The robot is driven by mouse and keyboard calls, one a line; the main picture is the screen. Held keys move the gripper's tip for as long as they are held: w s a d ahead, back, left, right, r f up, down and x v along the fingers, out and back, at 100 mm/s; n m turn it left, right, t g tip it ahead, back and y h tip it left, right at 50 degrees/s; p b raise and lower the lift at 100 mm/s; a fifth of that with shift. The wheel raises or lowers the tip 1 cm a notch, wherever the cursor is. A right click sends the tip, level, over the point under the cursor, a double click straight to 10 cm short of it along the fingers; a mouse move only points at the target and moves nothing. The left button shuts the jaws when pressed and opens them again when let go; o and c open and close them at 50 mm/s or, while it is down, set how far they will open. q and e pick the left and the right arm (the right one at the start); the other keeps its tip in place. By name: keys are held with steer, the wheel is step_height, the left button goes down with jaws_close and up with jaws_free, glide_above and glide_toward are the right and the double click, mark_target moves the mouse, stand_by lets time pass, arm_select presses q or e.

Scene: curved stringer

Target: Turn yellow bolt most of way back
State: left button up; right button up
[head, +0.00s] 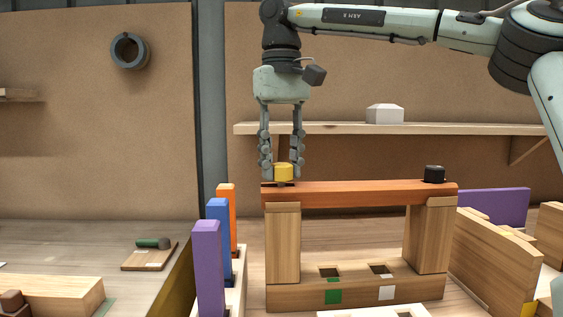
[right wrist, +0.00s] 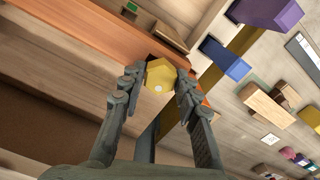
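The yellow bolt (head: 284,173) stands at the left end of a reddish-brown curved stringer (head: 350,193). It also shows, with a faceted head, in the right wrist view (right wrist: 160,75). My right gripper (head: 283,170) points straight down over it. Its fingertips are on both sides of the bolt head and look shut on it, as the right wrist view (right wrist: 160,76) also shows. The bolt's lower part is mostly hidden. A black bolt (head: 434,174) stands at the stringer's right end. My left gripper is not in view.
Two wooden posts (head: 283,245) hold up the stringer over a base block (head: 360,293) with square holes. Purple (head: 208,265), blue (head: 218,235) and orange upright pieces stand close on the left. A shelf (head: 350,128) with a white block is behind.

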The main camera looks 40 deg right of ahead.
steer(key=o, duration=0.4)
steer(key=shift+c, duration=0.2)
step_height(320, 180, up, 8)
steer(key=shift+f, duration=0.25)
